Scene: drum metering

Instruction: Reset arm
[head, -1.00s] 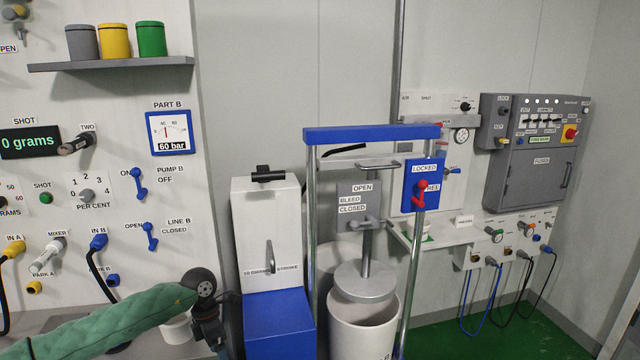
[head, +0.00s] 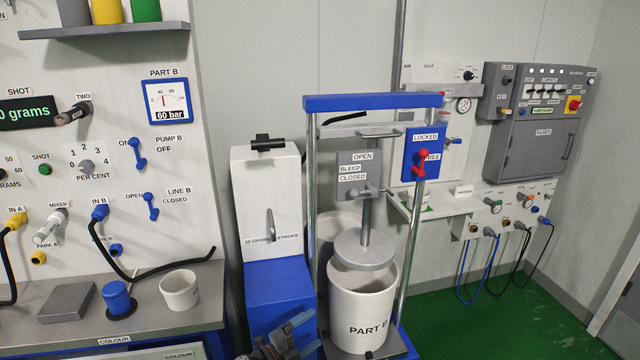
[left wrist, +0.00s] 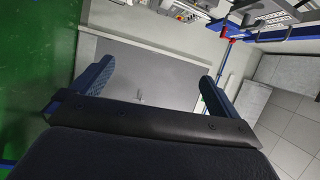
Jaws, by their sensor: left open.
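My left gripper (head: 290,338) is low at the bottom middle of the head view, in front of the blue pump base (head: 280,290) and left of the white PART B drum (head: 362,305). In the left wrist view its two blue fingers (left wrist: 155,85) stand wide apart with nothing between them. The left arm itself is mostly below the head view. My right gripper is in neither view.
A blue-topped frame (head: 372,102) with steel posts stands over the drum. On the bench at left are a white cup (head: 180,290), a blue pot (head: 117,298) and a grey block (head: 67,302). Green floor (head: 490,310) is clear at right.

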